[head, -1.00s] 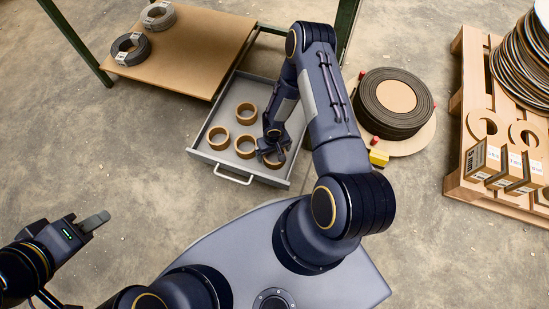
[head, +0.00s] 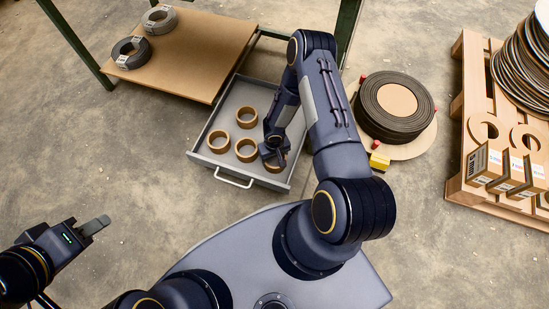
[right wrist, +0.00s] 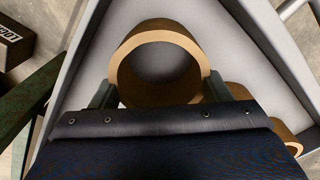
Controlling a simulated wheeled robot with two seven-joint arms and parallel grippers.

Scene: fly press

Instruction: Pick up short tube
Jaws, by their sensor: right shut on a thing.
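Several short brown cardboard tubes stand on end in the open grey drawer (head: 240,167). One short tube (head: 284,160) is at the drawer's right side, partly hidden by my right gripper (head: 273,153). In the right wrist view this tube (right wrist: 158,35) sits between the fingers of my right gripper (right wrist: 162,92), which is shut on it. I cannot tell whether it touches the drawer floor. Other short tubes (head: 246,150) stand to the left, clear of the gripper. My left gripper (head: 95,226) is at the lower left over bare floor, away from the drawer; its jaw opening does not show clearly.
The drawer's walls surround the tubes. A brown board (head: 190,55) with two grey rolls (head: 131,52) lies behind it. A large dark coil (head: 392,105) lies to the right, then a wooden pallet (head: 463,165) with boxes and discs. Floor at left is clear.

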